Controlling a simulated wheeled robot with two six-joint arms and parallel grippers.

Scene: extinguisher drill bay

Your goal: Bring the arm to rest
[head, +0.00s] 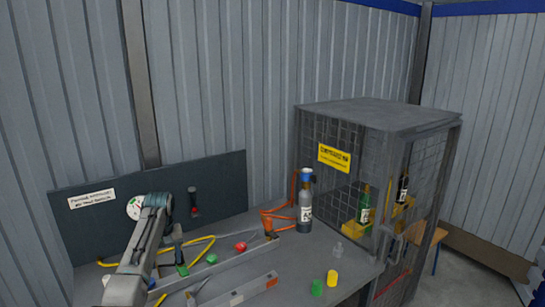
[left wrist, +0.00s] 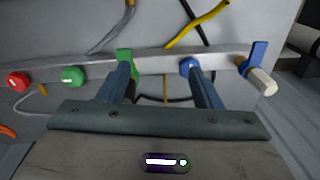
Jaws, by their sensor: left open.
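My left arm comes in from the lower left of the head view and bends down over the bench. Its gripper (head: 179,255) is partly hidden and close to the rail with coloured knobs. In the left wrist view the gripper (left wrist: 158,68) is open, its two dark blue fingers apart with nothing seen held between them. The fingertips overlap a green part (left wrist: 124,57) and a blue part (left wrist: 187,65) on the grey rail (left wrist: 150,66). I cannot tell whether they touch. My right gripper is in neither view.
The bench (head: 320,255) carries a dark bottle (head: 305,205), a yellow cylinder (head: 332,278) and a green one (head: 317,287). A red knob (head: 240,246) sits on the rail. A mesh cage (head: 380,120) stands at the right. A dark panel (head: 100,225) stands behind the arm.

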